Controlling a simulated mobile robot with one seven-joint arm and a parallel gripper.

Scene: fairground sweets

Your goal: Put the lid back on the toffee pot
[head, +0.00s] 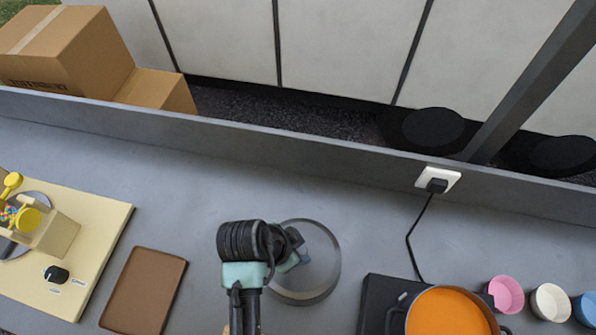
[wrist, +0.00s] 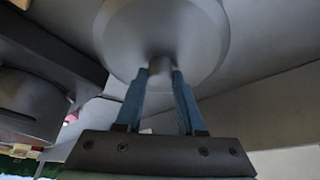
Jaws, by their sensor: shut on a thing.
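The lid (head: 322,280) is a round grey disc near the middle of the counter in the head view. In the wrist view the lid (wrist: 160,25) is at the top, with its small knob (wrist: 160,66) between my blue fingertips. My gripper (head: 302,258) is shut on this knob; the fingers also show in the wrist view (wrist: 161,75). I cannot tell whether the lid touches the counter. The toffee pot (head: 447,314) is at the lower right, uncovered and full of orange toffee. A gap separates the lid from the pot.
The pot stands on a black hotplate (head: 375,299), its cable running to a wall socket (head: 437,180). Pink, cream and blue cups (head: 550,302) stand right of it. A brown tray (head: 144,291) and a cream board (head: 100,225) with a machine are left. The back counter is clear.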

